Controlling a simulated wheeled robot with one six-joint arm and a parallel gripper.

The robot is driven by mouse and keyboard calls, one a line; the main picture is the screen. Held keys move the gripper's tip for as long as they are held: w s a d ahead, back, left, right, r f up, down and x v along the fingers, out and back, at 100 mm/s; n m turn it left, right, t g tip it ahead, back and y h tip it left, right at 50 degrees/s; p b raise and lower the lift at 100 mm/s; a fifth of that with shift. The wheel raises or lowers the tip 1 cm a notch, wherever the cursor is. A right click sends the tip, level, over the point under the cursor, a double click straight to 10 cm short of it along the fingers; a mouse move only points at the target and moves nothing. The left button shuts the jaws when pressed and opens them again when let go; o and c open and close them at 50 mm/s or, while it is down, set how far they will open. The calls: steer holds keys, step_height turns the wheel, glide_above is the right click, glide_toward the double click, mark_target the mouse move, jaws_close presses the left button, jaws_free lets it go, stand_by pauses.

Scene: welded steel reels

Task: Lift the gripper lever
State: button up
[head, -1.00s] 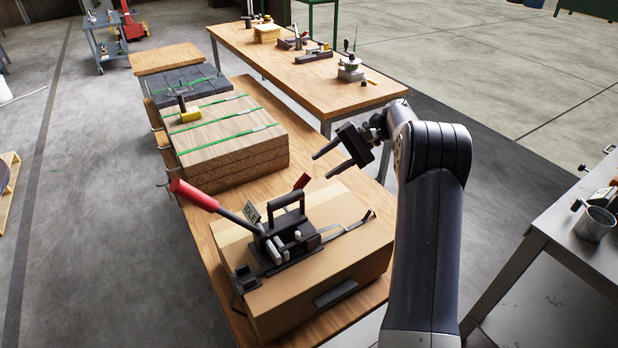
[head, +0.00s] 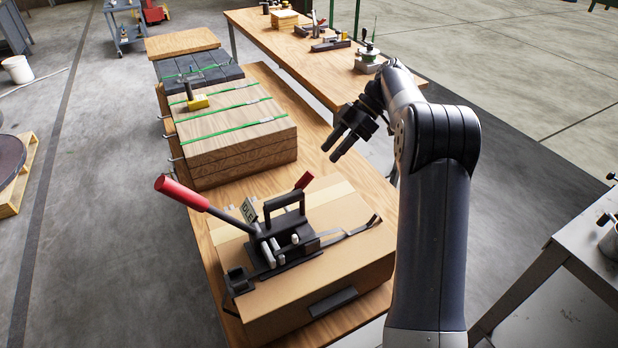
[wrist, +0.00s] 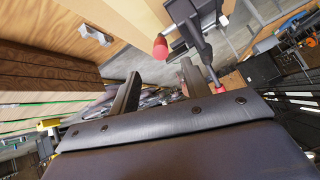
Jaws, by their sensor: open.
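A black strapping tool (head: 280,247) sits on top of a cardboard box (head: 345,262). A long grey lever with a red handle (head: 181,193) rises from it to the left. A short lever with a red tip (head: 304,180) sticks up behind its black carrying handle. My gripper (head: 331,150) is open and empty, above and behind the box, up and to the right of the short red tip and apart from it. In the wrist view, the tool (wrist: 190,18) and two red ends show beyond my open fingers (wrist: 158,88).
A stack of strapped wooden boards (head: 235,150) stands behind the box on the wooden bench (head: 313,128), with a yellow-based tool (head: 197,101) on top. A second bench (head: 290,58) with tools stands behind. A grey metal table (head: 565,240) is at the right.

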mark_target(300, 186)
steer(key=p+x, duration=0.1)
steer(key=x, duration=0.9)
steer(key=shift+s+a+f, duration=0.1)
steer(key=shift+a+f, duration=0.15)
steer(key=shift+a, duration=0.05)
steer(key=shift+c, duration=0.4)
jaws_close()
